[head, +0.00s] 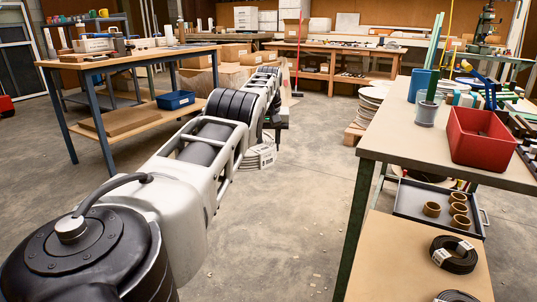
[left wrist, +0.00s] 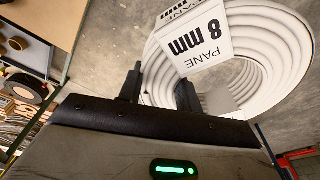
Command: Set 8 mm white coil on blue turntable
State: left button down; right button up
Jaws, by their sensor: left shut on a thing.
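A white coil (head: 258,157) with a white label hangs at my left gripper (head: 277,121), over the open floor between the benches. In the left wrist view the coil (left wrist: 262,95) is large and its label (left wrist: 193,38) reads "PANE 8 mm". My left gripper (left wrist: 160,92) is shut on the coil there, with its two dark fingers at the near side of the rings. My forearm hides part of the gripper in the head view. I cannot pick out a blue turntable in either view. My right gripper is not in view.
A bench (head: 392,140) at right carries a red bin (head: 480,137) and a blue pot (head: 419,84). Below are a dark tray (head: 409,204) with brown rings and black coils (head: 455,262). A table (head: 150,57) stands left, with a blue tray (head: 176,99) on its shelf. The middle floor is clear.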

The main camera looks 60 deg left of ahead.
pick_arm(q)
jog(key=shift+w+d+r+m, duration=0.15)
jog(key=shift+r+m, duration=0.35)
jog(key=shift+r, duration=1.05)
jog(key=shift+w+d+r, duration=0.2)
jog(key=shift+d+r, duration=0.15)
jog(key=shift+r, duration=0.25)
jog(key=shift+w+m, duration=0.1)
jog(key=shift+m, duration=0.2)
jog(key=shift+w+d+f, duration=0.1)
jog(key=shift+d+f, duration=0.05)
jog(key=shift+d, duration=0.05)
